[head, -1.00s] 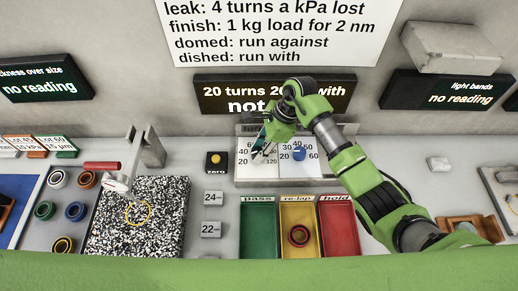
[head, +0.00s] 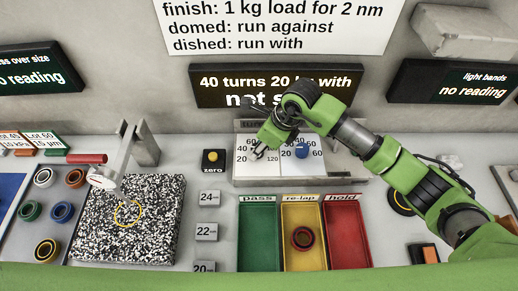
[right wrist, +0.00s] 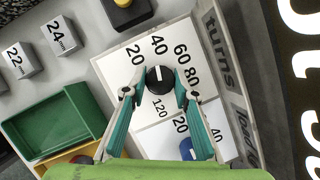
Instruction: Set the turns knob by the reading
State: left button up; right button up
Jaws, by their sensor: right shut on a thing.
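The turns knob (right wrist: 160,79) is a small black dial with a white pointer in the right wrist view. Its pointer is toward the 40 mark on a white scale running from 20 to 120. My right gripper (right wrist: 155,94) is shut on the knob, one finger on each side. In the head view my right gripper (head: 262,146) hides the knob. The blue load knob (head: 302,151) stands to the right on the same panel (head: 280,181). The display (head: 277,86) above reads "40 turns 20 kg with", its lower line partly hidden by my arm. My left gripper is not in view.
Green (head: 258,240), yellow (head: 303,268) and red (head: 348,240) trays sit in front of the panel; the yellow one holds a ring (head: 303,238). The zero button (head: 213,161) is left of the panel. Other displays (head: 475,85) read "no reading".

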jog(key=m+b, duration=0.1)
jog(key=m, duration=0.1)
jog(key=m+t+h+b, duration=0.1)
jog(key=m+b, duration=0.1)
jog(key=m, duration=0.1)
jog(key=shift+a+f+m+t, duration=0.1)
jog(key=shift+m+t, duration=0.2)
jog(key=m+h+b, duration=0.1)
jog(key=m, duration=0.1)
jog(key=m+h+b, duration=0.1)
jog(key=m+b, duration=0.1)
jog(key=m, duration=0.1)
jog(key=shift+s+a+t, duration=0.1)
jog(key=shift+t, duration=0.3)
jog(key=shift+r, duration=0.2)
jog(key=o, duration=1.1)
jog(key=a+v, duration=0.1)
jog(key=v, duration=1.1)
jog(key=shift+d, duration=0.3)
